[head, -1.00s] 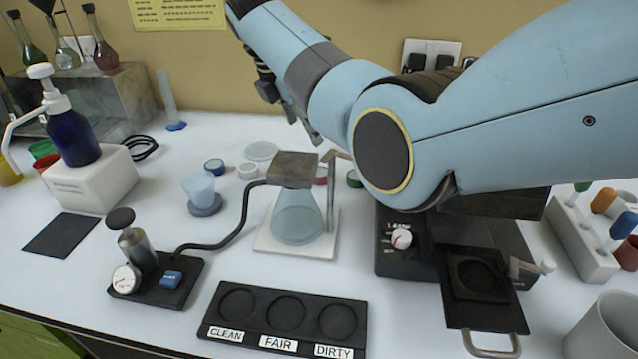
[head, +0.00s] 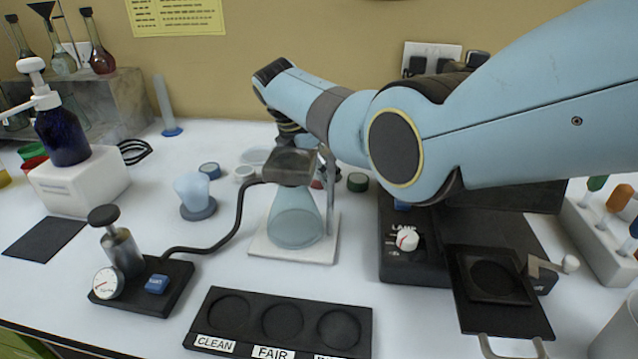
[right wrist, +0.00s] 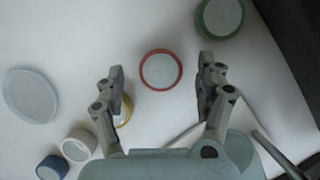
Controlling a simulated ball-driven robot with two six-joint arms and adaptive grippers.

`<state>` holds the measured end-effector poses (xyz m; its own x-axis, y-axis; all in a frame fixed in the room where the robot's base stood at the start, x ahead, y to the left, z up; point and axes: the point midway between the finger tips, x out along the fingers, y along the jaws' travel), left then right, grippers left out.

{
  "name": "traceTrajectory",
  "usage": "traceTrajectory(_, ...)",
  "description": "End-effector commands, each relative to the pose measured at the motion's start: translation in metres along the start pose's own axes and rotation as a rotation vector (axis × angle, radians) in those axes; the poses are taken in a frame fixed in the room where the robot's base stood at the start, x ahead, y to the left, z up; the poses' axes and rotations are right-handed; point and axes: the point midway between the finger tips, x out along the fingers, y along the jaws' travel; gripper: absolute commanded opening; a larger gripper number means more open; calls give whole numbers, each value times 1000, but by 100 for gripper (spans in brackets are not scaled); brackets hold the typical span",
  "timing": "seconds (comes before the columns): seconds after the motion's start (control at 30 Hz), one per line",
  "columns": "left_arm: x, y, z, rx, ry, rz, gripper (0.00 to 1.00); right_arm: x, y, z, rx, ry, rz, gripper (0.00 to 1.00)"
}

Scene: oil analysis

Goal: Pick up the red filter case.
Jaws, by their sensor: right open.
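The red filter case (right wrist: 161,69) is a small round case with a red rim and a pale top, lying on the white bench. In the right wrist view it lies between and slightly beyond the open, empty fingers of my right gripper (right wrist: 160,82), and neither finger appears to touch it. In the head view only a bit of red (head: 317,184) shows behind the flask stand. My left gripper is not in view.
A green case (head: 358,182) lies just right of the red one. White (head: 244,174) and blue (head: 209,170) cases lie to the left. The conical flask (head: 296,218) and its post stand in front. A black lamp device (head: 440,265) stands at the right.

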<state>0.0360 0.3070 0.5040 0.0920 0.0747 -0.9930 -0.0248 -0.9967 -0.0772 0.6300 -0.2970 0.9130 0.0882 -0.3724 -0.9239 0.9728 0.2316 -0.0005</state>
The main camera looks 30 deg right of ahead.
Motion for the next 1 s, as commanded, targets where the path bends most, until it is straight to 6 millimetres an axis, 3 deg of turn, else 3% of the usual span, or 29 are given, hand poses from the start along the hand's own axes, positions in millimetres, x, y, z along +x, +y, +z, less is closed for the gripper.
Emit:
traceTrajectory(0.1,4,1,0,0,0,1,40,12,-1,0,0,0,-1,72)
traceTrajectory(0.33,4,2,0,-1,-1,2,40,12,0,0,0,0,1,72)
traceTrajectory(0.7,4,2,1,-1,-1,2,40,12,0,0,0,1,0,24)
traceTrajectory(1.0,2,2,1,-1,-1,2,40,10,0,0,0,1,0,22)
